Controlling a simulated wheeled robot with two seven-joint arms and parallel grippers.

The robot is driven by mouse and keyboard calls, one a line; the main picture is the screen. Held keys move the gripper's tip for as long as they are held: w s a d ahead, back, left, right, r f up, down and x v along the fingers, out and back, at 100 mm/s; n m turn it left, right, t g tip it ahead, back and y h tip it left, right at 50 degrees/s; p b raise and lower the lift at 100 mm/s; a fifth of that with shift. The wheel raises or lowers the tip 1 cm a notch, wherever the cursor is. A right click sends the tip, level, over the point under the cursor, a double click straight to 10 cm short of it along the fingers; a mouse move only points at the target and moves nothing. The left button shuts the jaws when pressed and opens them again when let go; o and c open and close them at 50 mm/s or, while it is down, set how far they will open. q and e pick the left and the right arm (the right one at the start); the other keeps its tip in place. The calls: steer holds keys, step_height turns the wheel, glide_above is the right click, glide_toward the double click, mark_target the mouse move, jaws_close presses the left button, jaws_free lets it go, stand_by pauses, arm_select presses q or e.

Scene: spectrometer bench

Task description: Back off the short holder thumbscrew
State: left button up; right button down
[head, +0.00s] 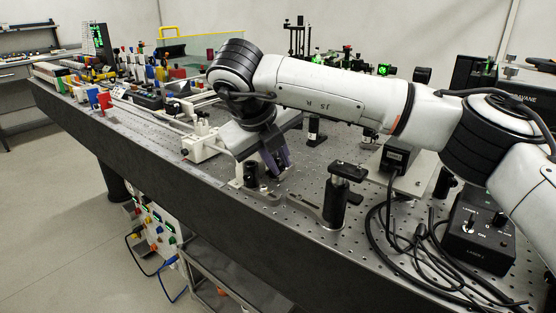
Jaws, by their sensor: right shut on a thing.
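My right gripper (277,168) reaches down to the optical bench from the right-hand arm. Its fingers are shut beside a short dark post holder (250,177) near the front edge of the bench. The short holder stands upright on a base. The thumbscrew is too small and too hidden by the fingers to make out, but the fingers are closed at the holder's right side. My left gripper is not in view.
A taller post holder with a flat top (348,171) stands to the right on a clamp base. A black control box (478,232) and loose black cables lie at the right. A white block (203,146) stands left of the gripper. The front-left bench edge is bare.

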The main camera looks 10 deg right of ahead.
steer(key=c, duration=1.7)
jaws_free()
steer(key=shift+c, duration=0.2)
steer(key=shift+d+r, duration=0.1)
